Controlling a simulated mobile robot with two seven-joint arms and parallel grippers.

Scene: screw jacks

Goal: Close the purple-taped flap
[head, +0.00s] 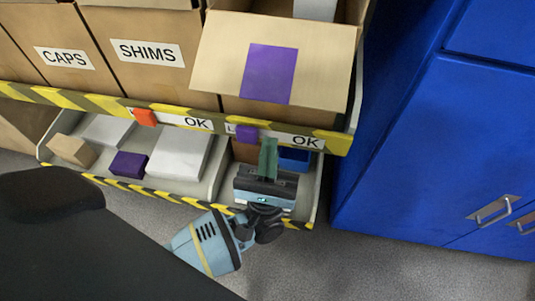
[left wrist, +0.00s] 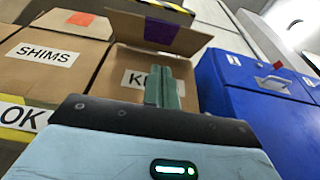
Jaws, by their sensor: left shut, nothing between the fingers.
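The cardboard flap (head: 215,55) with a purple tape square (head: 268,74) stands open, sticking outward from the front top edge of its box. In the left wrist view the flap (left wrist: 125,28) and its purple tape (left wrist: 160,38) show from below, above the box front (left wrist: 112,68), whose label is partly hidden by my fingers. My left gripper (head: 268,146) is shut and empty, its green fingers pointing up. It is in front of the shelf edge, below the flap and apart from it. The fingers show in the left wrist view (left wrist: 164,75). My right gripper is not in view.
Boxes labelled SHIMS (head: 150,50) and CAPS (head: 65,57) stand left of the flapped box. A yellow-black striped shelf edge (head: 90,104) runs below them. A lower shelf holds white boxes (head: 180,152) and a purple block (head: 128,163). A blue cabinet (head: 420,130) stands close on the right.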

